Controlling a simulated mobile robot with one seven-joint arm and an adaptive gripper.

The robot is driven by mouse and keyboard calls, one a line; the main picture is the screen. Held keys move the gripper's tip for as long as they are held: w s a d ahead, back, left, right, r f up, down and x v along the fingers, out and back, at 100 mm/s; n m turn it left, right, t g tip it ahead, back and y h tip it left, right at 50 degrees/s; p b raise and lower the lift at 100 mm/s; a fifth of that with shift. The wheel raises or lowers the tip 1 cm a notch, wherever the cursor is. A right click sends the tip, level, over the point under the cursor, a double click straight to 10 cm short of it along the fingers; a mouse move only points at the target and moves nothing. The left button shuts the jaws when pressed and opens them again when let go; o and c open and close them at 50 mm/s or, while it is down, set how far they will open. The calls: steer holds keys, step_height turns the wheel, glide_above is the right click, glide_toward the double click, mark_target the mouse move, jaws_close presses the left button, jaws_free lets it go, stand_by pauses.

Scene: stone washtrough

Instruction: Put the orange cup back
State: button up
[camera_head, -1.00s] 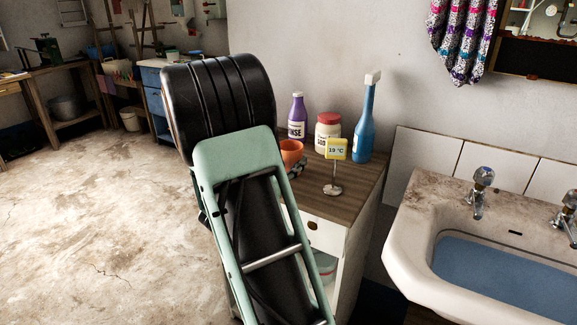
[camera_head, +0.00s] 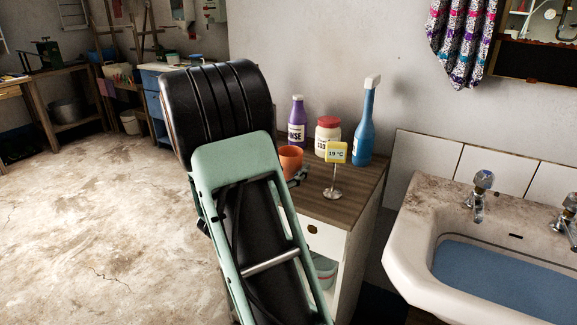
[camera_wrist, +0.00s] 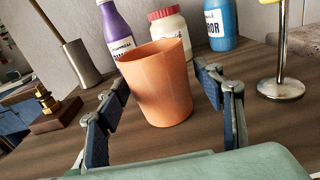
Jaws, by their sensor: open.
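The orange cup (camera_head: 290,160) stands upright on the wooden top of the small cabinet (camera_head: 349,196), partly hidden behind my arm in the head view. In the wrist view the orange cup (camera_wrist: 159,82) stands between the spread fingers of my gripper (camera_wrist: 162,100). The gripper is open. The left finger is beside the cup's left side and the right finger beside its right side; I cannot tell whether either touches it. In the head view only a small part of a finger shows just right of the cup.
Behind the cup stand a purple bottle (camera_head: 297,122), a white jar with red lid (camera_head: 327,134) and a blue bottle (camera_head: 364,128). A yellow thermometer sign (camera_head: 336,152) on a stand is to the right. A stone washtrough (camera_head: 410,240) holds bluish water. A brass object (camera_wrist: 47,104) stands left.

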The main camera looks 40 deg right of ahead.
steer(key=p+v, duration=0.1)
steer(key=v, duration=1)
steer(key=shift+a, duration=0.3)
steer(key=shift+s, duration=0.1)
